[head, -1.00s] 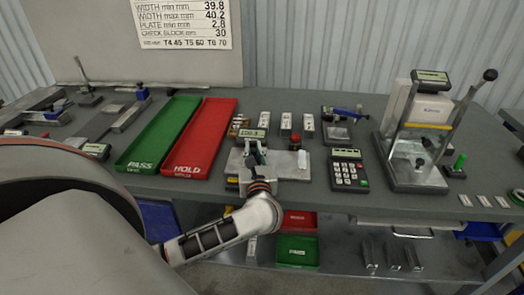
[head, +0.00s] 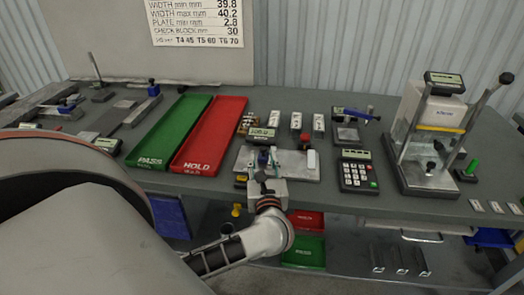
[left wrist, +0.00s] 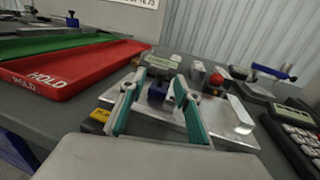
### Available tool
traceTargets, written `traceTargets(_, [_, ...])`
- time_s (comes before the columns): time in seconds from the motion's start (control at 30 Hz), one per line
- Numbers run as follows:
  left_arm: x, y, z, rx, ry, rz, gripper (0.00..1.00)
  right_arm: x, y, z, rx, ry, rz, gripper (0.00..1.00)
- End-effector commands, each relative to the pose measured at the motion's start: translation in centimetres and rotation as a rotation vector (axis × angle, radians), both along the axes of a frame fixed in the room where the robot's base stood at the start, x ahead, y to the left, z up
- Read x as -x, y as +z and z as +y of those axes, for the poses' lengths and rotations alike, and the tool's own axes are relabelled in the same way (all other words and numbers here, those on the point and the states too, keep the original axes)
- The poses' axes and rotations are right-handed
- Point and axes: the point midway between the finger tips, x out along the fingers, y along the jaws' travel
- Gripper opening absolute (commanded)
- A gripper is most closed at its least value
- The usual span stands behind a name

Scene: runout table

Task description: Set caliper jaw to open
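The caliper station stands mid-table as a metal plate (head: 301,168) with a small display (head: 262,132) at its back. The display digits are too small to read surely. A blue block on the station (left wrist: 157,92) shows in the left wrist view. My left gripper (head: 263,160) is at the front left of the plate. In the left wrist view its two teal fingers (left wrist: 157,86) stand apart, with the blue block seen between them. I cannot tell whether they touch it. The caliper jaw itself is largely hidden by the gripper. My right gripper is not in view.
A red HOLD tray (head: 209,137) and a green PASS tray (head: 164,140) lie left of the station. A keypad (head: 357,175) lies to the right, with a tall press frame (head: 430,140) beyond.

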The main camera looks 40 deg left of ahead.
Motion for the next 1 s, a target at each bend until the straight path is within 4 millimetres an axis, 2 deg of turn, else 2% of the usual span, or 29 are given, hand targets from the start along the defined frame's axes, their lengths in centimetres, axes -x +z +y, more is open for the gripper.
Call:
traceTargets(0.2, [3.1, -0.1, -2.9, 0.004, 0.001, 0.001, 0.32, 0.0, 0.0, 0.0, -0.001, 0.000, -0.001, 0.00])
traceTargets(0.4, [4.5, 0.0, -4.3, 0.001, 0.002, -0.001, 0.32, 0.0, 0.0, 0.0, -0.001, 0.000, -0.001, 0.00])
traceTargets(1.0, [4.8, 0.1, -4.5, -0.001, 0.002, -0.001, 0.32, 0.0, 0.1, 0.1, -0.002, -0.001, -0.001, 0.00])
